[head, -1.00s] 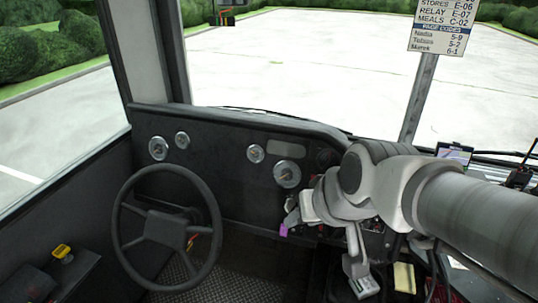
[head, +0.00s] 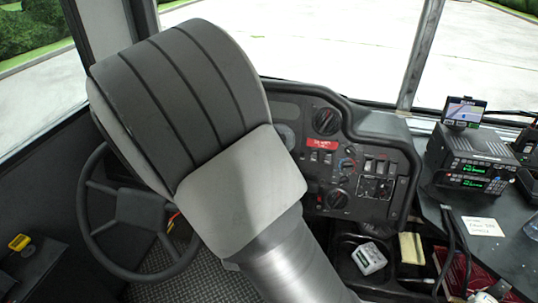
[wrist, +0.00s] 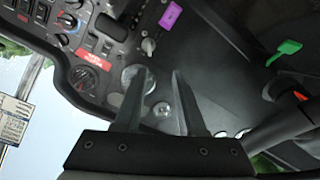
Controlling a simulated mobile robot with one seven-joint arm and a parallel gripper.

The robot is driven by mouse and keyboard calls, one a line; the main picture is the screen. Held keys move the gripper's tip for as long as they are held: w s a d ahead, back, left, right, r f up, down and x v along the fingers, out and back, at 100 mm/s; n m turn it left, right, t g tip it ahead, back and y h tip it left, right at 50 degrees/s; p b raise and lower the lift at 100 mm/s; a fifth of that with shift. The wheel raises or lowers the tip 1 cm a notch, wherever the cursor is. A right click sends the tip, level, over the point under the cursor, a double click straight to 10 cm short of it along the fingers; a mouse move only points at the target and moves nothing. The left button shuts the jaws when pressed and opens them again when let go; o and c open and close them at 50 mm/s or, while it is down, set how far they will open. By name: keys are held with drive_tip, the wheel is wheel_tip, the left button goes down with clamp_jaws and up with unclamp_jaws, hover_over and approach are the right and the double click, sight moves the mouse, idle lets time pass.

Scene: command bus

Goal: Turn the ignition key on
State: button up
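In the wrist view, my gripper (wrist: 158,75) is open, its two dark fingers apart with nothing between them, pointing at the black dashboard. Above the fingertips in that picture is a small silver knob or key-like piece (wrist: 149,46) on the panel. A purple tag (wrist: 171,15) is beyond it; I cannot tell whether the two are joined. Neither piece touches the fingers. A green handle-shaped piece (wrist: 285,52) is at the right; I cannot tell whether it is a key. In the head view my arm hides my gripper and the dash behind it.
The steering wheel (head: 130,215) stands left of my arm in the head view; part of its rim also shows in the wrist view (wrist: 290,122). The switch panel (head: 350,165) with a red label is right of my arm. A radio stack (head: 470,165) stands farther right.

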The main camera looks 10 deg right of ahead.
drive_tip(key=shift+n+t+h, duration=0.5)
drive_tip(key=shift+t+h, duration=0.1)
drive_tip(key=b+x, duration=0.2)
drive_tip(key=x, duration=0.7)
drive_tip(key=b+x, duration=0.2)
drive_tip(key=x, duration=0.7)
drive_tip(key=shift+s+d+f, duration=0.1)
drive_tip(key=shift+s+d, duration=0.1)
clamp_jaws()
